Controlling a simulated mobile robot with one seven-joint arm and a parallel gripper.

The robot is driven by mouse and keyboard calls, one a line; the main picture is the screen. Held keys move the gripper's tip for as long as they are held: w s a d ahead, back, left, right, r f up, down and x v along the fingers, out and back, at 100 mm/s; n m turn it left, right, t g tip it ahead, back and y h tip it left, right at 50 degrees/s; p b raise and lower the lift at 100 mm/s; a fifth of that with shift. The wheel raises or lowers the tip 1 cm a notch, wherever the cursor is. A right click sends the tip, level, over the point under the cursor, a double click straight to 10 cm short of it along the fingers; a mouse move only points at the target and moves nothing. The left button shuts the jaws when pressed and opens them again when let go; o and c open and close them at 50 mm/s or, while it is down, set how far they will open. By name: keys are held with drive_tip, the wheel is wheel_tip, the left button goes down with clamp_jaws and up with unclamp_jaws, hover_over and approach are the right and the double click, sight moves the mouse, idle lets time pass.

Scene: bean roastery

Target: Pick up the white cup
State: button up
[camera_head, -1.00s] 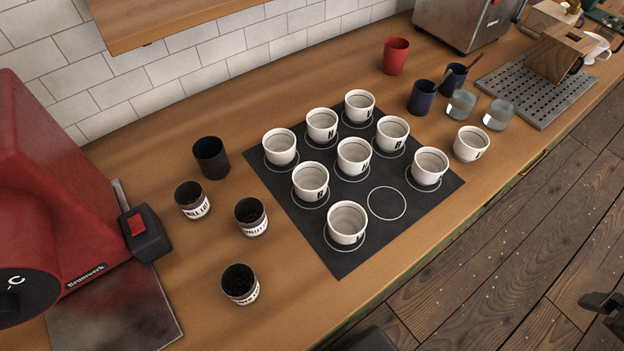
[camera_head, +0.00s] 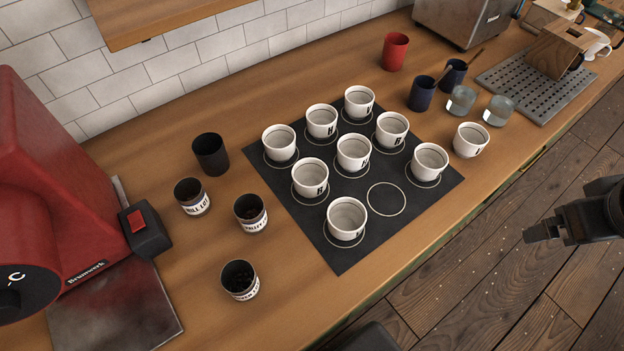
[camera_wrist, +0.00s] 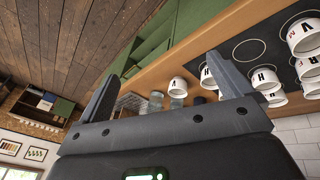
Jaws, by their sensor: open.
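Several white cups with black letters stand on a black mat (camera_head: 336,251) marked with circles, on the wooden counter. One of them is the front cup (camera_head: 346,219). Another white cup (camera_head: 471,140) stands off the mat on bare wood, just past its right edge. One circle on the mat, right of the front cup, is empty. My gripper (camera_head: 541,232) is at the right of the head view, over the floor and apart from all cups. In the wrist view my gripper (camera_wrist: 160,85) shows two spread fingers with nothing between them; white cups (camera_wrist: 266,80) appear beyond and right of it.
Dark labelled cans (camera_head: 239,280) and a black cup (camera_head: 211,155) stand left of the mat. A red machine (camera_head: 60,190) is at the far left. A red cup (camera_head: 395,52), dark blue cups (camera_head: 422,94), glasses (camera_head: 461,101) and a perforated tray (camera_head: 540,98) are at the back right.

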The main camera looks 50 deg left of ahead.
drive_tip(key=a+f+n+g, duration=0.1)
drive_tip(key=a+n+g, duration=0.1)
drive_tip(key=a+n, duration=1)
drive_tip(key=n+g+h, duration=0.1)
drive_tip(key=n+g, duration=0.1)
drive_tip(key=n, duration=1.4)
hover_over(310, 174)
drive_tip(key=s+d, duration=0.2)
wheel_tip(310, 174, down, 13)
drive_tip(key=f, duration=0.6)
drive_tip(key=shift+w+d, duration=0.15)
drive_tip(key=shift+d, duration=0.05)
drive_tip(key=c, duration=1.2)
